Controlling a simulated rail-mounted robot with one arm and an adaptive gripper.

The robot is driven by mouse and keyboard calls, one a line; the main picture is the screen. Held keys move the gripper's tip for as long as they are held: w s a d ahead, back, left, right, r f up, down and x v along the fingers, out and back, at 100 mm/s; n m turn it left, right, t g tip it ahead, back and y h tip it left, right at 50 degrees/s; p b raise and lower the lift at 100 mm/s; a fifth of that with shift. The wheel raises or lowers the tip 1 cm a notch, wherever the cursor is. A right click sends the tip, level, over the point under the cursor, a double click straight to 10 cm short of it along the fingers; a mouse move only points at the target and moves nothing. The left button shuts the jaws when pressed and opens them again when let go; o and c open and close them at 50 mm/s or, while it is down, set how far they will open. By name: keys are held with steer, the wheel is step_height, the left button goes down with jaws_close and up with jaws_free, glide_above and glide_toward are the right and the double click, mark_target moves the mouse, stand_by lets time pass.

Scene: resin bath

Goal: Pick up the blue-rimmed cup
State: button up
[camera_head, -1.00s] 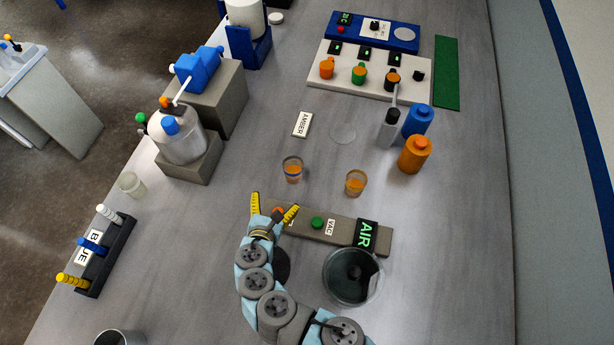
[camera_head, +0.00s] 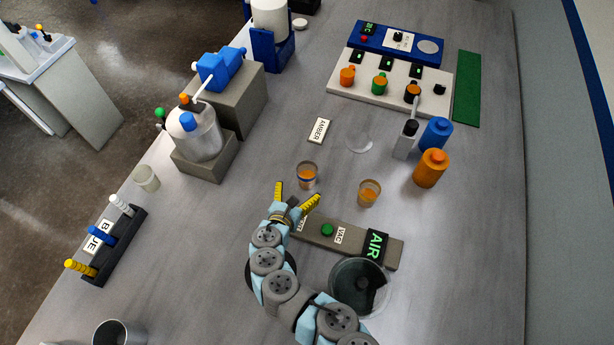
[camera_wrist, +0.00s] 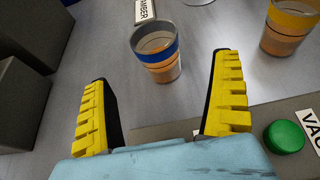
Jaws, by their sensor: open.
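The blue-rimmed cup (camera_head: 307,175) is a small clear cup with a blue band and amber contents, standing upright on the bench. In the wrist view the cup (camera_wrist: 157,52) stands beyond the fingertips, roughly midway between them. My gripper (camera_head: 298,192) has yellow ribbed fingers, spread open and empty, just short of the cup; it also shows in the wrist view (camera_wrist: 162,75). A second cup (camera_head: 369,193) with an orange-yellow rim stands to the right; it shows at the upper right of the wrist view (camera_wrist: 290,26).
A grey panel (camera_head: 352,243) with a green button and AIR sign lies under and right of my gripper. A round dark-filled vessel (camera_head: 385,298) stands nearer. Orange (camera_head: 431,169) and blue bottles stand at right. An AMBER label (camera_head: 319,131) lies behind the cup.

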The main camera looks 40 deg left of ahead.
mark_target(303, 179)
steer(key=shift+x, duration=3.05)
steer(key=shift+w+a+f+p, duration=0.2)
steer(key=shift+w+a+p, duration=0.1)
steer(key=shift+w+a, duration=0.2)
steer(key=shift+x, duration=1.4)
steer(key=shift+f, duration=0.1)
steer(key=c, duration=1.1)
